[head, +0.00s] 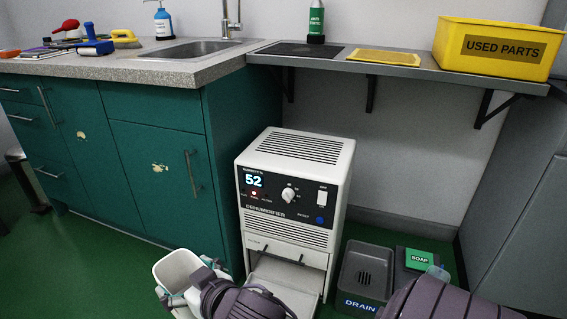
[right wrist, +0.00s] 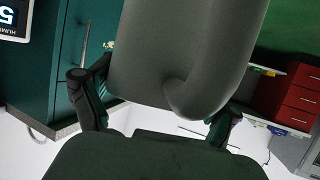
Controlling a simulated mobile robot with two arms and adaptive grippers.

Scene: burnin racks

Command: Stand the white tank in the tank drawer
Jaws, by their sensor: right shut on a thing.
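The white tank (head: 176,268) is at the lower left of the head view, slightly tilted, left of the dehumidifier and in front of the green cabinet. My right gripper (head: 186,284) is shut on it, one finger on either side. In the right wrist view the tank (right wrist: 180,50) looks grey in shadow and fills the upper middle between both fingers. The tank drawer (head: 284,274), low on the white dehumidifier (head: 290,190), is pulled out toward me; the part of it that I see looks empty. The tank is apart from the drawer. My left gripper is out of view.
A dark drain tray (head: 363,275) and a soap box (head: 418,258) are on the green floor right of the dehumidifier. My arm covers the lower right. A shelf (head: 390,67) with a yellow used parts bin (head: 497,47) hangs above. The sink counter (head: 130,65) is at left.

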